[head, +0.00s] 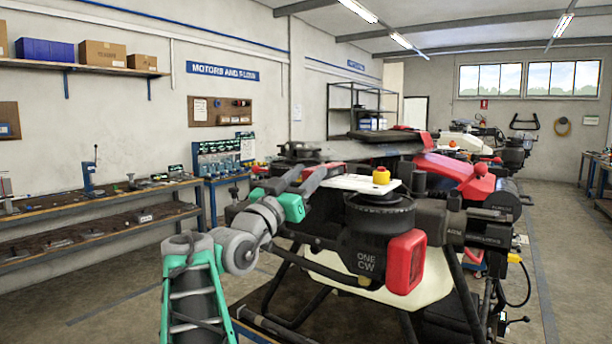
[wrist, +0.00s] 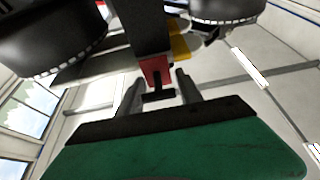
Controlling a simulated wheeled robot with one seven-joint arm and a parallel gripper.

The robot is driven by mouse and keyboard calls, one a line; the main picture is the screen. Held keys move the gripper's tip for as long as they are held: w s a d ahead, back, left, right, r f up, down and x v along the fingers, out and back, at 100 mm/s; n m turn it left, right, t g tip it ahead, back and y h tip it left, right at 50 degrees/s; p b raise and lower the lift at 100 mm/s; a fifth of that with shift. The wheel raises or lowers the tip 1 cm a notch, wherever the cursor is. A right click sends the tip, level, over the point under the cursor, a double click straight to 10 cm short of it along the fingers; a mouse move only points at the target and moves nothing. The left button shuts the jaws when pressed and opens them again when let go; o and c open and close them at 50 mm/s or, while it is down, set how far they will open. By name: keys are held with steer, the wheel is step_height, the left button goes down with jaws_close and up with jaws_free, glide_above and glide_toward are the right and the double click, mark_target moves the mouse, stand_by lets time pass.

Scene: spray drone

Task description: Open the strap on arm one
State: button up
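The drone's motor marked "ONE CW" (head: 375,235) stands in the middle of the head view, with a black arm tube (head: 445,228) lettered "ARM" beside it. My gripper (head: 311,171) is left of this motor, its two dark fingers apart. In the wrist view my gripper (wrist: 157,82) is open. A red piece (wrist: 155,70) on the underside of a black beam lies between or just beyond the fingertips. A small black tab (wrist: 158,95) sits below it, between the fingers. It may be the strap; contact cannot be told. The head view does not show this piece clearly.
A red end piece (head: 406,262) is on the near side of the motor. Black landing legs (head: 465,290) stand below. A workbench (head: 100,200) runs along the left wall, with open floor between.

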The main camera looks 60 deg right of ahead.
jaws_close()
stand_by(1.1)
